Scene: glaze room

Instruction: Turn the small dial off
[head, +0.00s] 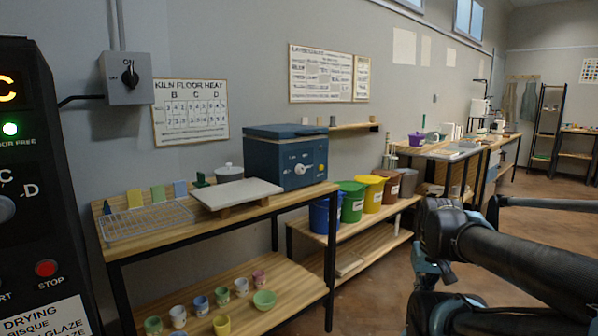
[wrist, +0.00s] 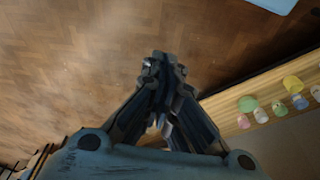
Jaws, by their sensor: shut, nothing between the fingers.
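A blue tabletop kiln (head: 285,155) stands at the right end of the near wooden table in the head view. Its front carries a pale dial (head: 300,169) and a smaller knob beside it; their settings are too small to read. A grey wall box (head: 127,78) at the upper left has a black rotary knob (head: 130,77) marked ON above and OFF at its left. I cannot tell which one is the small dial. My gripper (wrist: 165,65) is shut and empty in the wrist view, over the floor and away from all of these. My arm crosses the head view's lower right.
A black control panel (head: 35,190) with a red stop button (head: 46,268) fills the left edge. A wire rack (head: 147,221) and pale slab (head: 237,194) lie on the near table. Small cups stand below. Colored buckets (head: 352,202) stand right of the kiln. Floor is clear under my gripper.

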